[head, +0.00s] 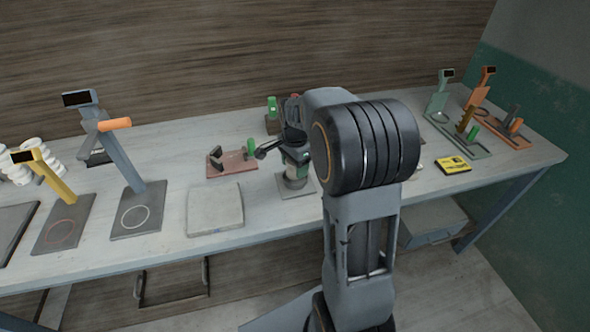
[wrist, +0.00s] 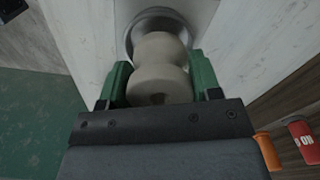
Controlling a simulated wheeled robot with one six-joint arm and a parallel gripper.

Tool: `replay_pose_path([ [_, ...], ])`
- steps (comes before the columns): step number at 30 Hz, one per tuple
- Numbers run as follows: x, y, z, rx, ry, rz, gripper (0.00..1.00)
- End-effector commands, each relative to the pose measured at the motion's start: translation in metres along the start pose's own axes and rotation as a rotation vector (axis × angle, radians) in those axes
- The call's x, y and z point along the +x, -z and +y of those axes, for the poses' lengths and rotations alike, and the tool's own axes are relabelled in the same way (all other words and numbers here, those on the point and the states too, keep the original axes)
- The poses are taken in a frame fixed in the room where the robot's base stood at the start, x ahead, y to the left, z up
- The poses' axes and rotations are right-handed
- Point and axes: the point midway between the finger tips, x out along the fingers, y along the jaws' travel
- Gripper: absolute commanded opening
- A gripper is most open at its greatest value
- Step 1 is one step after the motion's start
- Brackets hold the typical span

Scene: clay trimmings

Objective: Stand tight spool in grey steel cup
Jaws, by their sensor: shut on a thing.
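A cream, waisted spool (wrist: 160,52) is held between the green fingers of my gripper (wrist: 162,84) in the wrist view. A round grey steel cup (wrist: 134,25) shows behind the spool's far end. That end overlaps the cup's opening; I cannot tell how deep it is inside, or whether it touches the wall. In the head view my gripper (head: 297,158) points down over the cup (head: 293,183), which stands on a pale grey plate. The spool is mostly hidden there by the fingers.
A reddish board (head: 232,164) with a green peg lies left of the cup. A pale square slab (head: 215,210) lies nearer the front edge. A blue-grey stand (head: 122,155) with an orange bar rises at left. A yellow card (head: 453,165) and several stands are at right.

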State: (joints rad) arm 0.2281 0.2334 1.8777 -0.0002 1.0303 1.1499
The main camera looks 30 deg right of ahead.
Motion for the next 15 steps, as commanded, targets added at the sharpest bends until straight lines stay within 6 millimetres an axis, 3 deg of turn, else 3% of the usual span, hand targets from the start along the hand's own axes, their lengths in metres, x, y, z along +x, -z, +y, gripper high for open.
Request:
replay_pose_path([
  [4,0.019,0.0,0.001,0.0,-0.002,-0.001,0.22],
  [15,0.023,0.0,0.001,0.0,0.0,0.0,0.22],
])
